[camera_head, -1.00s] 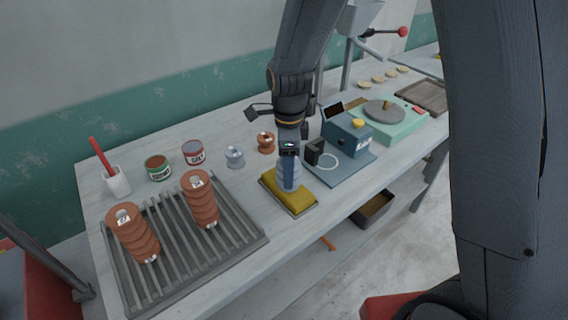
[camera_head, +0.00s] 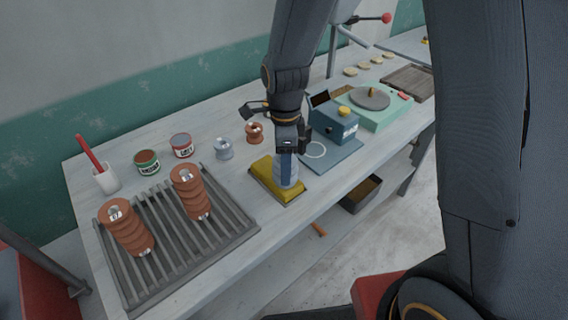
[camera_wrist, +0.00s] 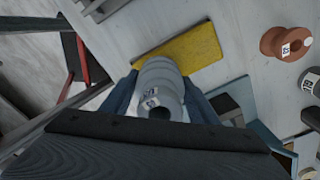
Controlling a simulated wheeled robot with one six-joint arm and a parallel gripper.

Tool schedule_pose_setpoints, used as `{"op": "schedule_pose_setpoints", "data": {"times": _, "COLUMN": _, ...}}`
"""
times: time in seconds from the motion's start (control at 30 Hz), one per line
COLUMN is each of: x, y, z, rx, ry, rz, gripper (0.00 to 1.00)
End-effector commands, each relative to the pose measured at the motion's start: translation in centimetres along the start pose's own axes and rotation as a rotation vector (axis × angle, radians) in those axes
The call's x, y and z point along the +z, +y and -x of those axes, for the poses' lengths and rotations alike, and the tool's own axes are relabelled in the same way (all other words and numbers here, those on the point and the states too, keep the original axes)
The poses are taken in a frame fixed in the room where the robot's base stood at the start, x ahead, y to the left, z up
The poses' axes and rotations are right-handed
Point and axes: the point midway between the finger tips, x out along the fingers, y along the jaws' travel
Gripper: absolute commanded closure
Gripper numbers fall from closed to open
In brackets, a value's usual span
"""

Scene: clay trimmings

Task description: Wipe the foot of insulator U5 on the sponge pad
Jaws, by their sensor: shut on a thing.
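A grey ribbed insulator (camera_head: 279,175) is held upright in my gripper (camera_head: 287,166), over the right part of the yellow sponge pad (camera_head: 263,176). In the wrist view the grey insulator (camera_wrist: 160,75) sits between both fingers. Its label is too small to read surely, so I cannot confirm it is U5. The sponge pad (camera_wrist: 197,46) shows beyond its far end there. The foot is at or just above the pad; I cannot tell whether it touches.
A slatted rack (camera_head: 233,222) with two tall brown insulators (camera_head: 190,190) stands left. Behind are two cans (camera_head: 147,162), a grey insulator (camera_head: 224,149) and a brown one (camera_head: 254,132). A blue device (camera_head: 333,127) stands close on the right. The table's front edge is near the pad.

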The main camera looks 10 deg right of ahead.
Motion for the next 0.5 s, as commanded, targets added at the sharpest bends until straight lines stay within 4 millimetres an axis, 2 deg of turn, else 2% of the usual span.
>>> {"op": "schedule_pose_setpoints", "data": {"times": 0.5, "x": 1.7, "y": -2.2, "z": 0.0, "rx": -0.001, "ry": -0.001, "rz": 0.001, "gripper": 0.93}}
